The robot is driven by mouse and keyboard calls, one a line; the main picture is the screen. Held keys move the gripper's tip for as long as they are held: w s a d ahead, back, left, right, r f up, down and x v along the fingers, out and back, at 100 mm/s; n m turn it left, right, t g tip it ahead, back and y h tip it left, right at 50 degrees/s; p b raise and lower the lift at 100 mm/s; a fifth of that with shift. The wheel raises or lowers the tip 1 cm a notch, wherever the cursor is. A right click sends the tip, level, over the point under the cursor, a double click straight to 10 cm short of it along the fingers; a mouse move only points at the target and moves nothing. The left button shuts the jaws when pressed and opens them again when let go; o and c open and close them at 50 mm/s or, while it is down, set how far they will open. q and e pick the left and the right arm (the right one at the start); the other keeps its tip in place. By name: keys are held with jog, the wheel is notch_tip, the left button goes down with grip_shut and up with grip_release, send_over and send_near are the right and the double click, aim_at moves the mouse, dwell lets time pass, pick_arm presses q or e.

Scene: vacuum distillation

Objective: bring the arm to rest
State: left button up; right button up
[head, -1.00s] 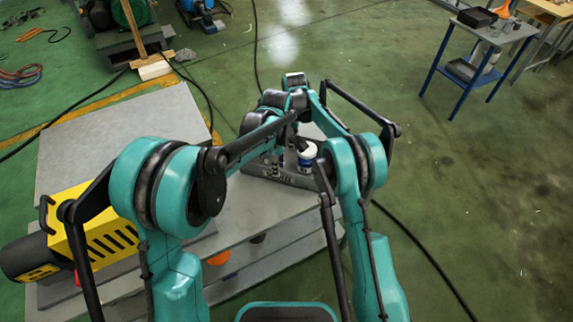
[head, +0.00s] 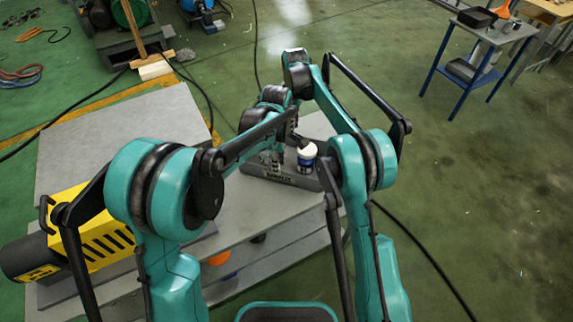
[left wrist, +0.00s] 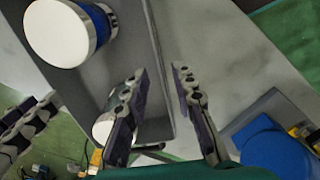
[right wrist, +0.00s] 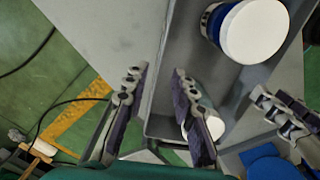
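My left gripper (left wrist: 161,72) is open in the left wrist view, with nothing between its fingers. My right gripper (right wrist: 157,70) is open and empty in the right wrist view. In the head view the arm links largely hide both grippers, near a grey holder (head: 285,176) on the table. A white-capped container with a blue band (head: 307,152) stands in that holder. It shows large in the left wrist view (left wrist: 68,30) and the right wrist view (right wrist: 254,30); no finger visibly touches it. A second white item (right wrist: 214,125) is partly hidden behind a right finger.
The grey table (head: 110,130) carries a yellow and black machine (head: 92,235) at its left. A blue-legged side table (head: 490,38) stands far right. Dark cables (head: 440,270) cross the green floor.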

dwell(0.3)
